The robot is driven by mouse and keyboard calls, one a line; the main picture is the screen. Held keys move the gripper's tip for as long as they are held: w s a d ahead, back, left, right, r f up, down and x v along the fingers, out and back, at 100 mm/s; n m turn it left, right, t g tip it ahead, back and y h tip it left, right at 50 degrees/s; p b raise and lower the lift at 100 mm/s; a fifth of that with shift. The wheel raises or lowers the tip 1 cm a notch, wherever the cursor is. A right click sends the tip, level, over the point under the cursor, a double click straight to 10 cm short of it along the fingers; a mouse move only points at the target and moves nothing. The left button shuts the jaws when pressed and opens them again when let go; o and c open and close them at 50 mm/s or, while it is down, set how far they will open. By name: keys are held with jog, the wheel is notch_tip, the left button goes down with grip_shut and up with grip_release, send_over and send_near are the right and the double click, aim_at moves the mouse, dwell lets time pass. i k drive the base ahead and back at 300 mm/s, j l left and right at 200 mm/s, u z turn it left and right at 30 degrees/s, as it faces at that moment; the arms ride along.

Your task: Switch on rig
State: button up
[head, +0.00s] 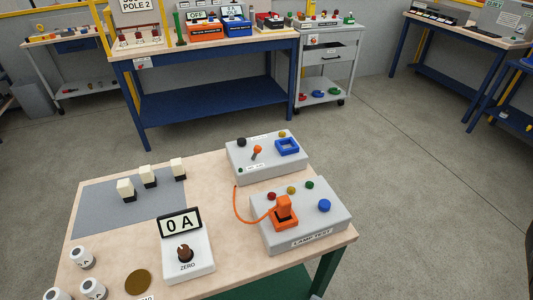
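A worktable (210,170) stands in front of me. At its back right is a grey box (240,168) with an orange-tipped toggle lever (257,151), a black knob (241,142), a yellow lamp (282,134) and a blue square frame (287,146). In front of it is a second grey box (330,225) labelled "LAMP TEST", with red (272,196), yellow (291,190) and green (309,185) lamps, a blue button (324,205) and an orange plug (284,212) with an orange cable. A display (181,224) reads "0 A" above a brown knob (185,253) marked "ZERO". My gripper is out of view.
Pale blocks (148,177) stand on a grey mat (95,208) at left. White cylinders (82,258) and a brass disc (138,282) are at front left. A blue bench (200,105) and grey cart (325,68) stand behind; open floor lies right.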

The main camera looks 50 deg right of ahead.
aim_at(258, 149)
jog(key=l+z, duration=0.15)
jog(key=z, duration=0.25)
jog(key=l+z, duration=0.15)
jog(key=z, duration=0.25)
jog(key=l+z, duration=0.15)
jog(key=z, duration=0.25)
jog(key=l+z, duration=0.1)
jog(key=z, duration=0.3)
jog(key=i, duration=0.05)
